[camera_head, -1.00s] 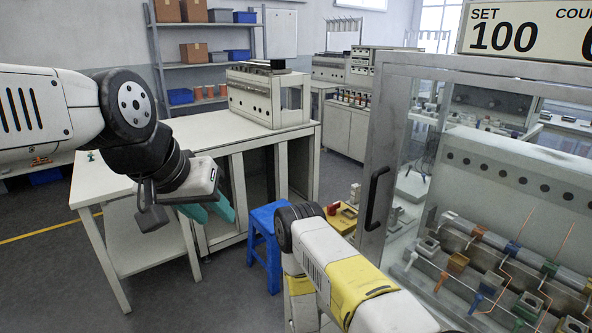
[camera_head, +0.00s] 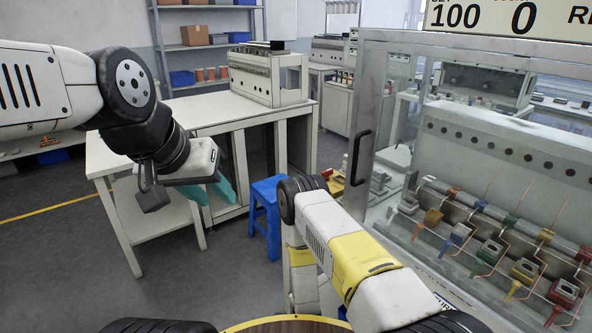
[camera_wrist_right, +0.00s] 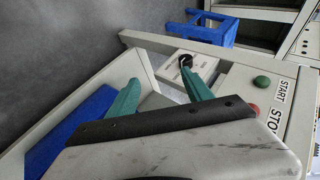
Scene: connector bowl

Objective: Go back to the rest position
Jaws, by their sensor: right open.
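My left gripper (camera_head: 214,195) shows in the head view at the left, in front of the white workbench (camera_head: 170,108). Its two teal fingers stand apart with nothing between them. My right arm (camera_head: 350,255), white with a yellow band, reaches in from the bottom, but its gripper is hidden in the head view. In the right wrist view, my right gripper (camera_wrist_right: 160,76) is open and empty. Its teal fingers are over or near a pale panel (camera_wrist_right: 240,90) with START and STOP labels, a green button (camera_wrist_right: 262,82) and a red button.
A blue stool (camera_head: 268,215) stands on the floor beside the workbench. A glass-fronted machine (camera_head: 365,120) with a dark handle and coloured connector parts fills the right side. Grey floor (camera_head: 60,260) is open at the lower left. Shelves with boxes stand behind.

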